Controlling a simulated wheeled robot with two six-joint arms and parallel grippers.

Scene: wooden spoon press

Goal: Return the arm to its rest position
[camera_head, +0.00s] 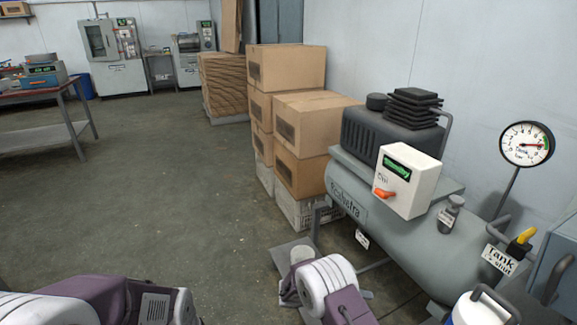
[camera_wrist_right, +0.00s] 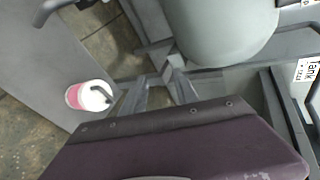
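My right arm (camera_head: 335,290), purple with white bands, reaches in at the bottom centre of the head view, in front of the compressor. Small grey parts of my right gripper (camera_head: 290,290) show around its wrist, mostly hidden by the arm. I see nothing held. My left arm (camera_head: 110,300) lies low at the bottom left, and its gripper is not in view.
A grey compressor tank (camera_head: 400,225) with a white switch box (camera_head: 408,182) and orange lever stands close on the right. A gauge (camera_head: 526,144) rises beside it. A white container (camera_head: 480,308) is at the bottom right. Cardboard boxes (camera_head: 300,140) stand behind. The floor (camera_head: 150,190) left of centre is clear.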

